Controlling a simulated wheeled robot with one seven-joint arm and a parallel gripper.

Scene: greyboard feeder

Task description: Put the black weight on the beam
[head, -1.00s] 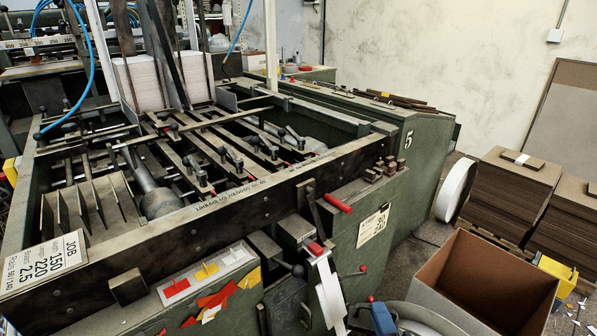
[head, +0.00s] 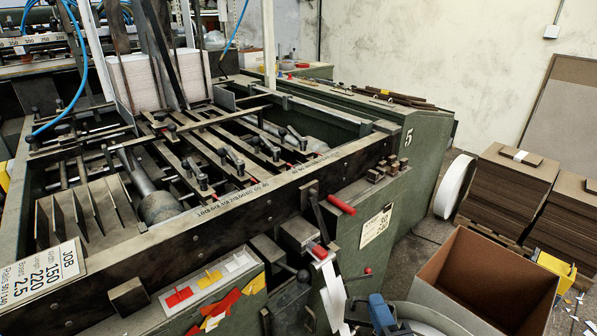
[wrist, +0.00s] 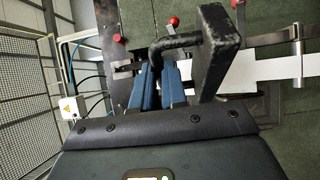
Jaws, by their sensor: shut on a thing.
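The black weight (wrist: 215,52) is a dark, worn block with a bent bar handle (wrist: 172,44), seen close up in the wrist view. My gripper (wrist: 161,68) has blue fingers shut on that handle, and the block hangs to the right of them. In the head view a blue part of my gripper (head: 382,315) shows at the bottom edge. I cannot clearly tell the weight apart from the dark machine parts there. The beam (head: 185,224) seems to be the long dark bar across the machine's front, marked with a scale. It lies up and left of my gripper.
A white strip (wrist: 265,68) passes behind the weight. A job card (head: 42,271) sits on the left.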

